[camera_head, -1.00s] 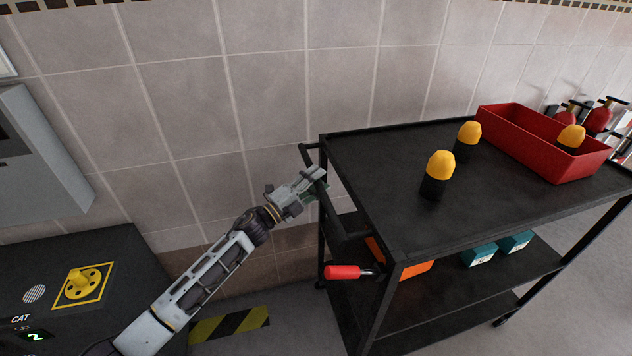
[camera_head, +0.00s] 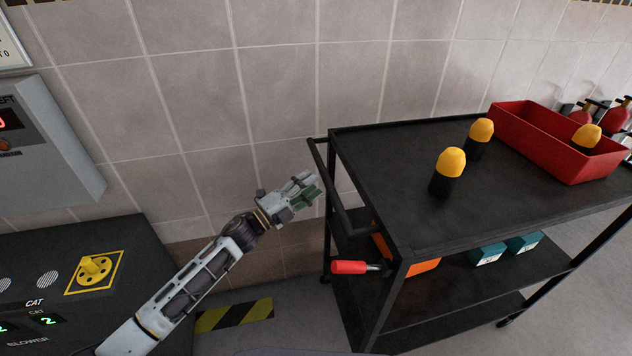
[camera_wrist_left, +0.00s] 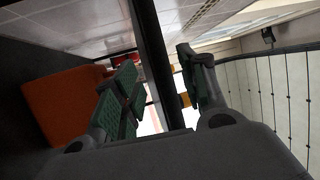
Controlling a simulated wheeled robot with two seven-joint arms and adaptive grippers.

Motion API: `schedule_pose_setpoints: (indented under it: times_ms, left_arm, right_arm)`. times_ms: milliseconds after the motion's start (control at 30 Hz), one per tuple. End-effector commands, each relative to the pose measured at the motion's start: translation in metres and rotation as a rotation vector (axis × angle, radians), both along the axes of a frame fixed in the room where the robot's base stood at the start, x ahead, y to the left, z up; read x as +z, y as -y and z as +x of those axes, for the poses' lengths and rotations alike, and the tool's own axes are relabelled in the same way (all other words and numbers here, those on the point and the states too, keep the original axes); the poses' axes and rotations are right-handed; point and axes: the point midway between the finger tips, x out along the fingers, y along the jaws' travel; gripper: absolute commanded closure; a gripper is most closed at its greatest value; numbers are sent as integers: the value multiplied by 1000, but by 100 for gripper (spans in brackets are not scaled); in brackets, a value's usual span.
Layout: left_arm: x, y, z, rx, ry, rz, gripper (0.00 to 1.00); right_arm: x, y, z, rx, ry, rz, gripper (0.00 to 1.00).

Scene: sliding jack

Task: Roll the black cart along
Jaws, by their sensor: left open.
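The black cart (camera_head: 390,165) stands at the right in the head view, with three shelf levels. Its black push handle (camera_head: 335,195) sticks out at its left end. My left gripper (camera_head: 312,188) is open and empty, just left of the handle, with a small gap between them. In the left wrist view a dark bar, apparently the handle (camera_wrist_left: 152,45), runs between the two green-padded fingers of the left gripper (camera_wrist_left: 160,88). The fingers look apart from it. My right gripper is in neither view.
Two yellow-capped black cylinders (camera_head: 447,172) and a red bin (camera_head: 555,150) stand on the cart top. A red-handled lever (camera_head: 350,267) juts from its near left corner. A control box (camera_head: 70,260) stands at left; a tiled wall is behind.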

Motion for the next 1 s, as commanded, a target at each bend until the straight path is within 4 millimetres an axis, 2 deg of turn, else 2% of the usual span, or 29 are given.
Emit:
schedule_pose_setpoints:
  times_ms: [500,1000]
  left_arm:
    - [-12,-36,-31,1,-1,1,58]
    - [-15,-46,-40,0,0,0,58]
  right_arm:
    - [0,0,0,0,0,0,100]
    - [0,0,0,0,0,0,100]
